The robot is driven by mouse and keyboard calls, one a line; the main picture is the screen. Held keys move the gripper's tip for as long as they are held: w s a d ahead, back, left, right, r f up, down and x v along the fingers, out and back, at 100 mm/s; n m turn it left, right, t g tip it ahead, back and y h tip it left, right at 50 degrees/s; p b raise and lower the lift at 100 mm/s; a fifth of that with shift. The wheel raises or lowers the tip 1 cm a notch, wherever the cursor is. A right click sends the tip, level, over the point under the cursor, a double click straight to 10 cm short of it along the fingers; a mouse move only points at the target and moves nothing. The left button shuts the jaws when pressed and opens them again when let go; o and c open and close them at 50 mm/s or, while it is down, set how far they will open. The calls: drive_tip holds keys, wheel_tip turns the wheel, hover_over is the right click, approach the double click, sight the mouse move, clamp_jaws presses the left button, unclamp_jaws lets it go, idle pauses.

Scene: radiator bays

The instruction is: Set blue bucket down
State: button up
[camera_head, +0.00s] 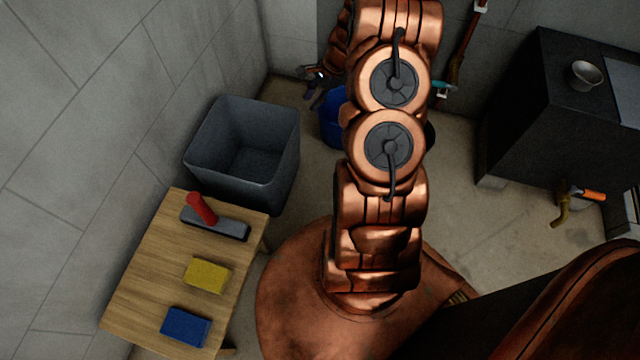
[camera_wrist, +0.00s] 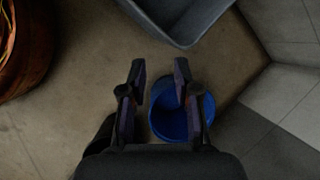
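The blue bucket (camera_head: 331,122) is near the back wall in the head view, partly hidden behind my arm. In the wrist view the bucket (camera_wrist: 170,124) is seen from above, with its open mouth showing; I cannot tell whether its base touches the floor. My gripper (camera_wrist: 159,68) has its two fingers well apart, with a gap between them. The left finger is outside the bucket's rim and the right finger overlaps the bucket's mouth. No contact with the bucket shows clearly.
A large grey bin (camera_head: 203,158) stands left of the bucket. A wooden table (camera_head: 150,270) holds a red-handled tool (camera_head: 215,222), a yellow sponge (camera_head: 207,275) and a blue sponge (camera_head: 186,327). A black cabinet (camera_head: 530,115) with a metal bowl (camera_head: 586,74) is at right.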

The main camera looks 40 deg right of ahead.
drive_tip(key=s+a+r+n+g, duration=0.2)
drive_tip(key=s+a+r+n, duration=0.3)
drive_tip(key=a+r, duration=0.4)
drive_tip(key=s+a+r+n+g, duration=0.1)
drive_tip(key=s+a+r+n, duration=0.5)
drive_tip(key=a, duration=0.5)
drive_tip(key=s+a+r+n+g+h, duration=0.1)
drive_tip(key=s+r+n, duration=0.3)
drive_tip(key=s, duration=0.7)
drive_tip(key=s+a+r+n+g+h, duration=0.2)
drive_tip(key=s+a+r+n+h, duration=0.1)
drive_tip(key=s, duration=0.9)
drive_tip(key=shift+a+r+n, duration=0.6)
drive_tip(key=shift+r+n, duration=0.3)
drive_tip(key=shift+n, duration=0.1)
